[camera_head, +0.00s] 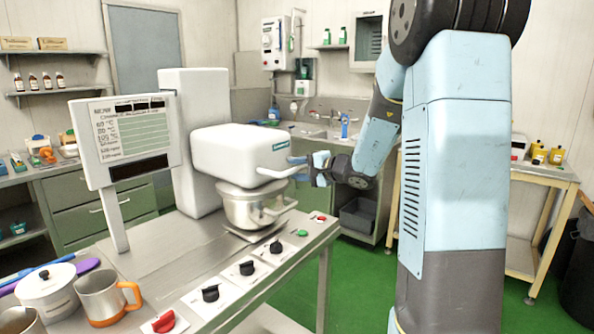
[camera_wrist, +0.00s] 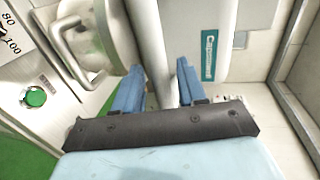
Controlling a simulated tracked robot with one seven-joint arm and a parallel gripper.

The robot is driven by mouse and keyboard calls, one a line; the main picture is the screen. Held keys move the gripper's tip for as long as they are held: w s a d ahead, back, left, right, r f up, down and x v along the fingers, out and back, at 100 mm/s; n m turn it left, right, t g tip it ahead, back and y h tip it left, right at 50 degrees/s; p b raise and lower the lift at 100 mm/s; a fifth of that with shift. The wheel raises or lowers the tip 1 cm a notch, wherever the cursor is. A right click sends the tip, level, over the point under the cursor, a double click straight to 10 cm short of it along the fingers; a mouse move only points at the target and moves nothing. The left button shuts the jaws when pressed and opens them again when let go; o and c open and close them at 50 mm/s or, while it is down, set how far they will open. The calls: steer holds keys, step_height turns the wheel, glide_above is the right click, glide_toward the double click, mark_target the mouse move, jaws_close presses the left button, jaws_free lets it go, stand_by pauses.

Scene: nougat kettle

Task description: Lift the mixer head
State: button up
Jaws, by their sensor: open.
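The white mixer head (camera_head: 238,150) sits low over the steel kettle (camera_head: 240,208), joined to a white column (camera_head: 195,140) behind it. A pale handle (camera_head: 275,172) sticks out from the head's right side. My gripper (camera_head: 308,167) is at the handle's outer end. In the wrist view, my gripper (camera_wrist: 158,75) is open, with one blue finger on each side of the handle bar (camera_wrist: 155,40). Whether either finger touches the bar cannot be told. The mixer head (camera_wrist: 215,50) is to the right there, and the kettle (camera_wrist: 95,35) is at upper left.
The steel counter's front has several black knobs (camera_head: 246,268), a red knob (camera_head: 164,322) and a green button (camera_head: 302,233). A display panel (camera_head: 125,142) stands left of the mixer. A mug (camera_head: 103,298) and a lidded white pot (camera_head: 47,290) stand at front left.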

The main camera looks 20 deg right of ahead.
jaws_close()
steer(key=shift+f, duration=0.1)
stand_by(0.3)
